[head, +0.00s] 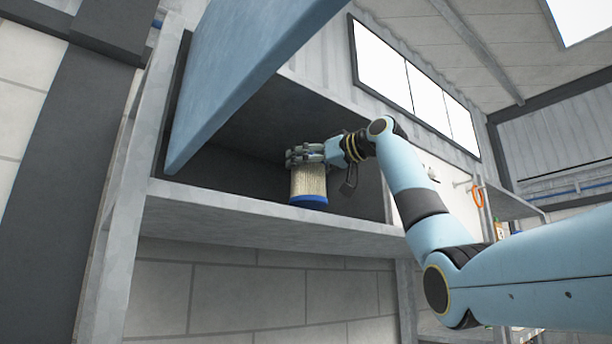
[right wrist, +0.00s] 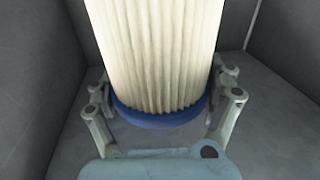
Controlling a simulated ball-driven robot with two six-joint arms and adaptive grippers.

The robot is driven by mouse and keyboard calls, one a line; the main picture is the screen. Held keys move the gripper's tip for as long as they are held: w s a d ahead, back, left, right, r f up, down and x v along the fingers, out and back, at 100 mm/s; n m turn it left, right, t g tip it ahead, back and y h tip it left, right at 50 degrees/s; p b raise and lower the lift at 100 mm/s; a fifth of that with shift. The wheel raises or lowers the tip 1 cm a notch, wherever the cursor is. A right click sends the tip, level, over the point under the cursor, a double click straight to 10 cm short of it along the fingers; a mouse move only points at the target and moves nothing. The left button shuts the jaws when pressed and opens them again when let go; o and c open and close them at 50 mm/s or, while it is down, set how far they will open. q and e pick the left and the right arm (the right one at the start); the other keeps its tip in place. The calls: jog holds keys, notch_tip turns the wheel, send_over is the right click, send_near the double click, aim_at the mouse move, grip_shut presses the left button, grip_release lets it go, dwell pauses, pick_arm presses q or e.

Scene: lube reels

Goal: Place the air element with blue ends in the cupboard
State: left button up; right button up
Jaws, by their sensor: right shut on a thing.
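The air element (head: 309,183) is a pale pleated cylinder with a blue end at its bottom. It is upright inside the open cupboard (head: 270,223), near the front edge of the cupboard floor. My right gripper (head: 305,157) is shut on its upper part, which the fingers hide in the head view. In the right wrist view the air element (right wrist: 158,55) stands between the fingers, with one blue end showing. I cannot tell whether its base touches the cupboard floor. My left gripper is not in view.
The blue cupboard door (head: 235,75) is raised open at the left of the opening. A grey side post (head: 130,200) stands left. An orange ring-shaped item (head: 478,196) hangs at the right. The cupboard floor left of the element is clear.

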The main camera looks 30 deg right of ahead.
aim_at(306, 206)
jog(key=shift+f, duration=0.3)
notch_tip(306, 206, down, 2)
jog(key=shift+s+f+p, duration=0.1)
jog(key=shift+f+p, duration=0.15)
jog(key=shift+p, duration=0.05)
jog(key=shift+a+f+p, duration=0.1)
jog(key=shift+f+p, duration=0.05)
jog(key=shift+p, duration=0.25)
jog(key=shift+w+f, duration=0.1)
jog(key=shift+w, duration=0.1)
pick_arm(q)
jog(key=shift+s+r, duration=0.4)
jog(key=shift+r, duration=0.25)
pick_arm(e)
jog(key=shift+f, duration=0.15)
jog(key=o, duration=1.1)
